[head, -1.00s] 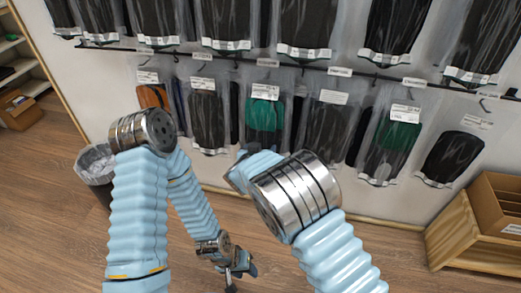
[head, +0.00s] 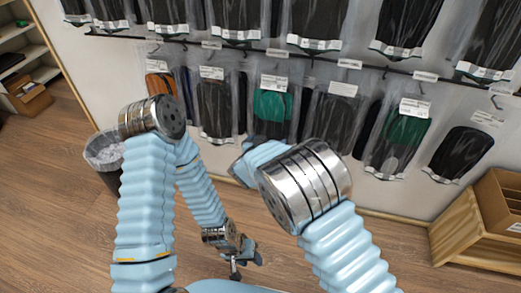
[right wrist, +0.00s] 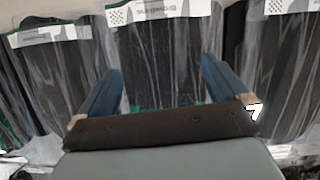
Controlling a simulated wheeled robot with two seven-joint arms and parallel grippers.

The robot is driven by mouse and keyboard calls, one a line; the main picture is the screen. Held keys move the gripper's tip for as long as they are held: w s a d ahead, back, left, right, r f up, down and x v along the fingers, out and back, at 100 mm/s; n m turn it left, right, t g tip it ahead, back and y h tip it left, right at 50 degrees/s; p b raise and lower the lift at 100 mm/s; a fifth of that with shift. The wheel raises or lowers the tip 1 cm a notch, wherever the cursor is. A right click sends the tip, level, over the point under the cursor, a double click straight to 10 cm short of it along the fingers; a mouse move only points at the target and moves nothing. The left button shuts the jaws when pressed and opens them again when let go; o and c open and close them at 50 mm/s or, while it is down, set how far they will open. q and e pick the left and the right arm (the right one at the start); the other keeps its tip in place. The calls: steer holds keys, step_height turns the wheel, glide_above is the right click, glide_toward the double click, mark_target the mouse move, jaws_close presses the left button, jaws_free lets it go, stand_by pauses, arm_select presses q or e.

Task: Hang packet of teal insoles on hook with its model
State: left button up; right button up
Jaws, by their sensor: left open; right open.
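In the head view a clear packet of teal insoles (head: 272,106) with a white label hangs in the lower row on the wall. A packet with darker green insoles (head: 407,132) hangs further right in that row. My left gripper (head: 238,262) is low over the floor, open and empty, well away from the packets. In the head view my right gripper is mostly hidden behind its own arm. In the right wrist view my right gripper (right wrist: 160,72) is open, its blue fingers toward a dark packet (right wrist: 165,55) with small teal patches low down; I cannot tell whether they touch.
A rail with hooks and small tags (head: 344,64) crosses the wall, with black insole packets above and below. A bin (head: 103,152) stands at left, shelves (head: 35,55) with a cardboard box at far left, a wooden crate (head: 460,235) at right. The floor between is open.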

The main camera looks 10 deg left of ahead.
steer(key=v, duration=1.1)
steer(key=shift+s+r+p, duration=0.15)
steer(key=shift+s+p, duration=0.2)
steer(key=shift+s, duration=0.05)
steer(key=w+d+f+g, duration=0.1)
steer(key=d+f+g, duration=0.4)
steer(key=d+f, duration=1)
steer(key=s+d+f+g+y, duration=0.1)
steer(key=s+d+f+g, duration=0.1)
steer(key=s, duration=0.4)
steer(key=s+d+f+m+g+y, duration=0.1)
steer(key=s+d+f+g+y, duration=0.1)
steer(key=s+d+f, duration=0.3)
steer(key=s+d+f+m+g+y, duration=0.1)
steer(key=s+d+f+g, duration=0.2)
steer(key=s, duration=0.6)
steer(key=shift+d+f+y, duration=0.35)
steer(key=shift+d+y, duration=0.05)
steer(key=shift+d, duration=0.1)
